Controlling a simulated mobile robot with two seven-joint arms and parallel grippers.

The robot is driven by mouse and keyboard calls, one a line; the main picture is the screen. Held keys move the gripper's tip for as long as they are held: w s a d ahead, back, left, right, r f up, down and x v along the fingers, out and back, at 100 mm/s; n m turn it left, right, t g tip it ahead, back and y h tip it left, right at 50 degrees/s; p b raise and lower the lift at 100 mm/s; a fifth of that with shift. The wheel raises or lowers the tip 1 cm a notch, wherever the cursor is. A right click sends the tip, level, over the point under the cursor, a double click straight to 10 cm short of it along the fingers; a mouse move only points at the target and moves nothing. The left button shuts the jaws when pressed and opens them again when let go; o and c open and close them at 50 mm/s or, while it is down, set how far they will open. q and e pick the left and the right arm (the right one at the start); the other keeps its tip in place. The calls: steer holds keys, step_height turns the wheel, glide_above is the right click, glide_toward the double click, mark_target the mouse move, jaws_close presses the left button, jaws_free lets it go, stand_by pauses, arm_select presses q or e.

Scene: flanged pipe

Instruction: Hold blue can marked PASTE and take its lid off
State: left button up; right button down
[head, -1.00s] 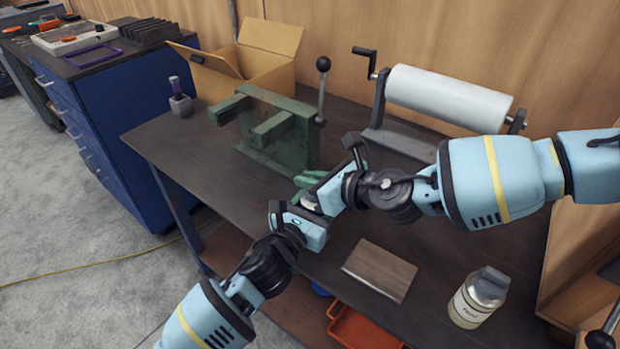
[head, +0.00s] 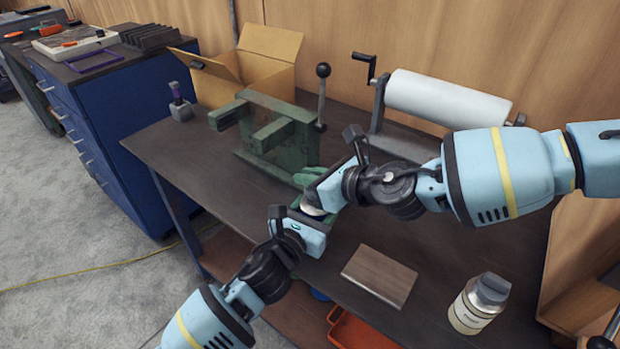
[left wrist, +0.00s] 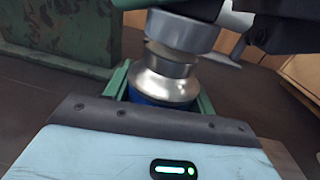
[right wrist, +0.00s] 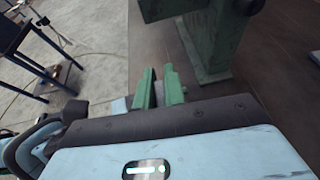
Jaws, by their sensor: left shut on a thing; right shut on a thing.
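The blue can (left wrist: 165,84) has a shiny silver shoulder and a narrower neck; its blue body shows just below the shoulder in the left wrist view. My left gripper (left wrist: 160,92) is shut around it, one green finger on each side. The grey lid (left wrist: 182,30) is right above the neck, tilted and shifted a little to the right, with a narrow gap showing at its left. My right gripper (head: 312,192) is shut on the lid from above. In the right wrist view its green fingers (right wrist: 158,88) show, but the lid is mostly hidden. No PASTE marking is visible.
A paper roll (head: 445,98) and cardboard box (head: 265,70) are at the back. A wooden block (head: 380,275) and a cream-labelled container (head: 478,302) lie toward the front right.

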steer(key=shift+r, duration=2)
arm_select(q)
steer(key=o, duration=1.5)
steer(key=shift+c, duration=0.2)
steer(key=v, duration=1)
steer(key=shift+s+a+f, duration=0.1)
steer(key=shift+s+a, duration=0.1)
steer(key=shift+s, duration=0.1)
arm_select(e)
steer(key=shift+r, duration=0.5)
arm_select(q)
steer(key=shift+s+a, duration=0.3)
steer(key=shift+s, duration=0.3)
